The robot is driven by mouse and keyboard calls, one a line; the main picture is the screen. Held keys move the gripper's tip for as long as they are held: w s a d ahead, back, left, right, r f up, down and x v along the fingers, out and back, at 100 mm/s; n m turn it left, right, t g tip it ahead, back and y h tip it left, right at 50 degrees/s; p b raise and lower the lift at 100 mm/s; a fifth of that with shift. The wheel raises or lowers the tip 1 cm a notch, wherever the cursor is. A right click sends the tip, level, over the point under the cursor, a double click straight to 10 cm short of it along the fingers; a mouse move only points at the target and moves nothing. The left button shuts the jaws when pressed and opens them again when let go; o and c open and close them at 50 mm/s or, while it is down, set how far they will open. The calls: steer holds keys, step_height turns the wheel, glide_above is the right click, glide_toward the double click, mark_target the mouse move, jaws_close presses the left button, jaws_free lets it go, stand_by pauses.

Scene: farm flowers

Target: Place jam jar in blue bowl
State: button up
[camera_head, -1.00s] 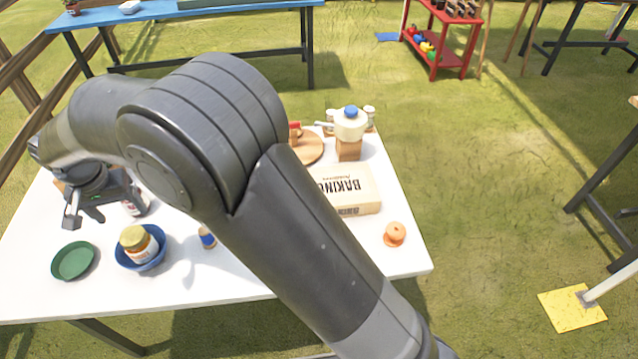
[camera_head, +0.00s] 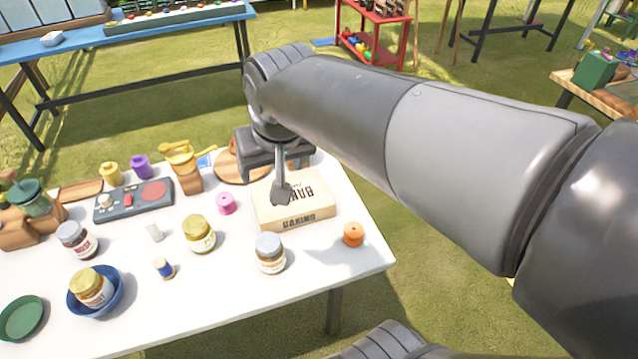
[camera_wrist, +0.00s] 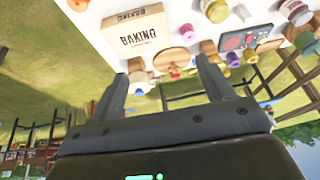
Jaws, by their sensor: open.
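A jam jar (camera_head: 92,286) with a gold lid and white label sits in the blue bowl (camera_head: 116,300), tilted slightly, near the left front of the white table. My gripper (camera_head: 282,192) is at or above the cardboard baking box, well to the right of the bowl. In the wrist view, my gripper (camera_wrist: 165,75) has its two fingers apart with nothing held between them. The far finger is hidden in the head view.
The white table (camera_head: 215,300) holds other jars: a gold-lidded one (camera_head: 199,234), a grey-lidded one (camera_head: 270,253) and a dark red one (camera_head: 77,240). The baking box (camera_head: 318,212) and a green bowl (camera_head: 22,319) also stand there. The front middle is clear.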

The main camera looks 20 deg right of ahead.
steer(key=s+d+f+t, duration=0.1)
steer(key=s+d+f, duration=0.1)
steer(key=s+d, duration=0.4)
steer(key=shift+s+d+f+h, duration=0.15)
steer(key=shift+s+d+h, duration=0.25)
steer(key=shift+s, duration=0.6)
